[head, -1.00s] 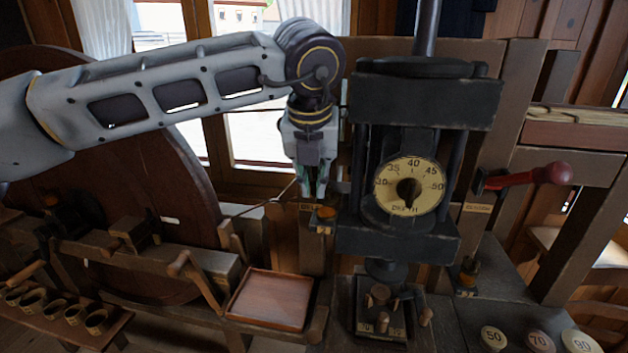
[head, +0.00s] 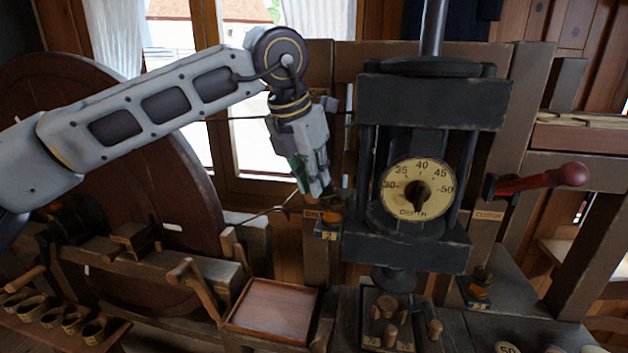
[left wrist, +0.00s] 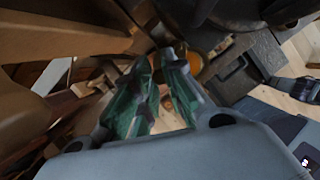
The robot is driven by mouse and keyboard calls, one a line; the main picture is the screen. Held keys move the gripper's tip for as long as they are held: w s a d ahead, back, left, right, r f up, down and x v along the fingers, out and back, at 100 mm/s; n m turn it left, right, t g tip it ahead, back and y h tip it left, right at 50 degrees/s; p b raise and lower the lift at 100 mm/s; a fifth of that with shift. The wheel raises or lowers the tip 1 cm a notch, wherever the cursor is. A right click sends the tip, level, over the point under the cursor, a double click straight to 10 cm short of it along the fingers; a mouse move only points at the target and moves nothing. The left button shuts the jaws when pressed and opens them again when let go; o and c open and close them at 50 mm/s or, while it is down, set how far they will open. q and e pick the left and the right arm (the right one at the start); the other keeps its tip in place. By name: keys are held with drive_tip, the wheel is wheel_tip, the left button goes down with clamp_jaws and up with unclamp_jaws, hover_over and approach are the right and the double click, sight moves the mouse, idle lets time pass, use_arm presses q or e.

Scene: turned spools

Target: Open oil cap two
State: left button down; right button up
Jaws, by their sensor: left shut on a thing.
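Oil cup two (head: 332,217), a small amber cup above a tag marked 2, sits on the wooden post left of the dark press. A small dark cap (head: 337,198) shows at its top. My left gripper (head: 318,190) comes down tilted from the upper left, its fingertips at the cap's left side. It is shut on the cap, though the fingers hide most of the contact. I cannot tell how far the cap is open. In the left wrist view the green-padded fingers (left wrist: 160,75) converge beside the amber cup (left wrist: 191,63). My right gripper is not in view.
The press with its depth dial (head: 417,186) stands close on the right. A red-handled lever (head: 540,180) sticks out farther right. Another amber cup (head: 480,287) is at lower right. A shallow, empty wooden tray (head: 272,310) lies below, and a large wheel (head: 120,190) stands left.

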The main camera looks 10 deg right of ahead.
use_arm(q)
drive_tip(key=shift+w+r+m, duration=0.1)
drive_tip(key=shift+w+m, duration=0.1)
drive_tip(key=shift+m, duration=0.1)
idle(0.4)
drive_tip(key=c, duration=1.4)
unclamp_jaws()
drive_tip(key=shift+c, duration=0.2)
drive_tip(key=v, duration=1.2)
drive_tip(key=shift+a, duration=0.1)
